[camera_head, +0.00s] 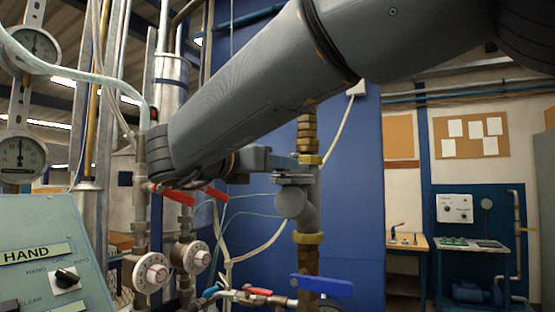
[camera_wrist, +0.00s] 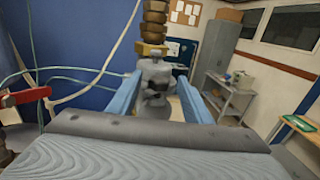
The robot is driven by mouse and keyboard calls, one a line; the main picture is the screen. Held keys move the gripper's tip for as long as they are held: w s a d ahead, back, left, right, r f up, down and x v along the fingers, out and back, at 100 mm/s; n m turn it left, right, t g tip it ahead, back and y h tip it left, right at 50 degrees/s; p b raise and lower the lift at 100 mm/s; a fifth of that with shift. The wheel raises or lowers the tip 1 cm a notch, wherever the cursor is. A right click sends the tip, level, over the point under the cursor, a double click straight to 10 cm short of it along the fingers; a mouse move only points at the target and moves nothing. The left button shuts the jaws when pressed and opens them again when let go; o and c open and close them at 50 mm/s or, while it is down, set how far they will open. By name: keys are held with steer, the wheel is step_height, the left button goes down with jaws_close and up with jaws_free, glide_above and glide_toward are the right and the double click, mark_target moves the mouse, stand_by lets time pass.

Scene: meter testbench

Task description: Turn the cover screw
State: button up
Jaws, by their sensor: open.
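A grey metal fitting (camera_head: 296,208) with a round stub and a flat top flange sits in the vertical brass pipe. It also shows in the wrist view (camera_wrist: 155,72), between the two blue fingers of my gripper (camera_wrist: 158,78). The gripper is open, with one finger on each side of the fitting's grey body. In the head view my gripper (camera_head: 309,160) reaches in from the left at the height of the flange. I cannot tell whether the fingers touch it. The cover screw is not clearly distinguishable on the fitting.
Red valve levers (camera_head: 172,193) and round white-faced dials (camera_head: 152,273) stand left of the fitting. A blue lever (camera_head: 322,285) is below it. A control panel (camera_head: 45,255) is at the left front. Thin hoses hang nearby. A workbench (camera_head: 408,243) is far behind.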

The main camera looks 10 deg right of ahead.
steer(key=shift+w+d, duration=0.25)
steer(key=c, duration=1.1)
steer(key=shift+o, duration=0.2)
steer(key=shift+f, duration=0.1)
